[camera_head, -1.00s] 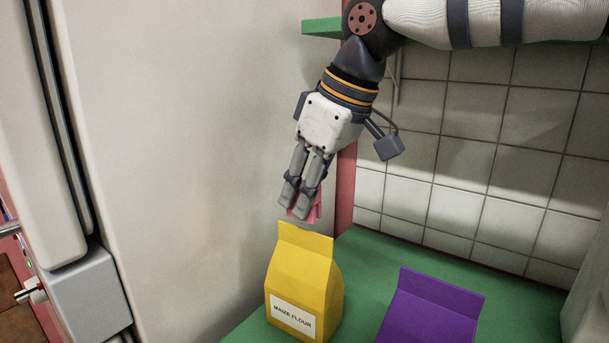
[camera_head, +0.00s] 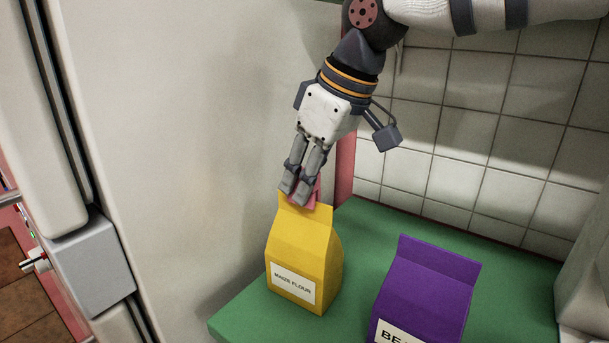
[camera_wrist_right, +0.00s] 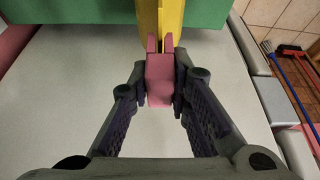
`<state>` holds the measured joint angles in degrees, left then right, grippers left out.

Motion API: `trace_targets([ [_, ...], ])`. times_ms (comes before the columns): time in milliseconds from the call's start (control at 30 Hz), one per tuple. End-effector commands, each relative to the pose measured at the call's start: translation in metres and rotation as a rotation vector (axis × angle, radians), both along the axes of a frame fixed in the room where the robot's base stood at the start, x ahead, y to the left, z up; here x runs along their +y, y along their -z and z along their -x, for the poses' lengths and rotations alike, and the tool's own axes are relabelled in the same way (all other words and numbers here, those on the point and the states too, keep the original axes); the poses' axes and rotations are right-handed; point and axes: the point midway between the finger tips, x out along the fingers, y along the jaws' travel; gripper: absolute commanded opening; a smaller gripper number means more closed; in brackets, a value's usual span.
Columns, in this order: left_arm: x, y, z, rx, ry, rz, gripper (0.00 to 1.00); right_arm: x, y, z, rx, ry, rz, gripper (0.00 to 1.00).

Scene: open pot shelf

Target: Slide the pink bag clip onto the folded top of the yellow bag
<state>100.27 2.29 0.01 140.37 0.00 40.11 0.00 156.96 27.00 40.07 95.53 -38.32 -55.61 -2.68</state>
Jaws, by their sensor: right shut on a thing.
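The yellow bag (camera_head: 303,250), labelled maize flour, stands upright on the green shelf (camera_head: 240,318) near its left end. My right gripper (camera_head: 298,194) is directly above the bag, pointing down, shut on the pink bag clip (camera_head: 312,196). In the right wrist view the clip (camera_wrist_right: 159,78) sits between the fingertips (camera_wrist_right: 160,88). Its two prongs point at the top edge of the yellow bag (camera_wrist_right: 171,18), with yellow visible between them. In the head view the clip overlaps the folded top; how far it is on is hidden by the fingers. My left gripper is not in view.
A purple bag (camera_head: 425,290) stands to the right of the yellow bag with a gap of green shelf between them. A pale wall panel (camera_head: 190,130) rises on the left, and a white tiled wall (camera_head: 480,120) is behind.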

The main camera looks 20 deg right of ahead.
Motion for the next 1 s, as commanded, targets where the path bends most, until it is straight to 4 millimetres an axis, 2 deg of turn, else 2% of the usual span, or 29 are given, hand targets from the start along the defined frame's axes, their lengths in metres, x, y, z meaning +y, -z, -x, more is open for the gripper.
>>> trace_targets([
  [967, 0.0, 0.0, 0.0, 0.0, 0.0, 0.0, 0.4, 0.0, 0.016, 0.0, 0.001, 0.0, 0.001, 0.02],
  [1000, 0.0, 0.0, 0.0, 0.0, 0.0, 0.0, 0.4, 0.0, 0.015, 0.0, 0.001, 0.0, 0.001, 0.22],
])
